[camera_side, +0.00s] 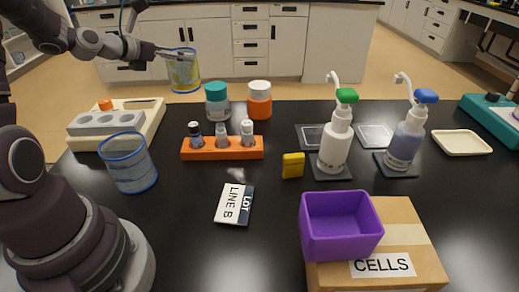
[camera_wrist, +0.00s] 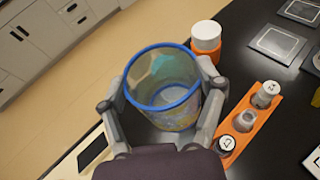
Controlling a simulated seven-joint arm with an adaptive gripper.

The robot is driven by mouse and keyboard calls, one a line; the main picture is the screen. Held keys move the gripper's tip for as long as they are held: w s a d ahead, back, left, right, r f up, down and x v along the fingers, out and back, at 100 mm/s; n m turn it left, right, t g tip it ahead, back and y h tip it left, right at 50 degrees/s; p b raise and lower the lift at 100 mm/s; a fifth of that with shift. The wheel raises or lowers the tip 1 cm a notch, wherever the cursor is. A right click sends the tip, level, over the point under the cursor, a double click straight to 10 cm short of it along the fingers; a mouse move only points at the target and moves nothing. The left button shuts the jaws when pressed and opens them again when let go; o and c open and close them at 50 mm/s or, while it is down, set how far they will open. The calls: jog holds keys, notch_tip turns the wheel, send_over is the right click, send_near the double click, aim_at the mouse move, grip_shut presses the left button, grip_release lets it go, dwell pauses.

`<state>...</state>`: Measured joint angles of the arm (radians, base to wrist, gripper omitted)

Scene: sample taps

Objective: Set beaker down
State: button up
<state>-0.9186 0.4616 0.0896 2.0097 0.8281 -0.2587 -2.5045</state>
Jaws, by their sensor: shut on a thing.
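My gripper (camera_side: 176,55) is shut on a clear beaker with a blue rim and a yellowish tint (camera_side: 185,76). In the side view it holds the beaker, roughly upright, in the air by the far left edge of the bench. In the wrist view the fingers of my gripper (camera_wrist: 163,92) grip both sides of the beaker (camera_wrist: 170,112), and its open mouth faces the camera. A second clear beaker with blue rims (camera_side: 129,165) stands on the black bench (camera_side: 275,225) at the left.
A tube block on a cream base (camera_side: 107,122) is at the far left. An orange rack with vials (camera_side: 222,150) and two capped jars (camera_side: 217,101) stand nearby. Pump bottles (camera_side: 335,145) stand right of centre. A purple bin (camera_side: 341,225) sits on a cardboard box (camera_side: 415,235).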

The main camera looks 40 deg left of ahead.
jog(key=s+a+r+n+y, duration=0.2)
jog(key=a+y, duration=0.1)
jog(key=a, duration=0.2)
jog(key=shift+g+h, duration=0.3)
jog(key=f, duration=1.5)
jog(key=shift+w+d+f, duration=0.1)
jog(key=shift+d+f, duration=0.05)
jog(key=shift+d, duration=0.2)
jog(key=o, duration=1.1)
jog(key=shift+f, duration=0.1)
jog(key=shift+c, duration=0.2)
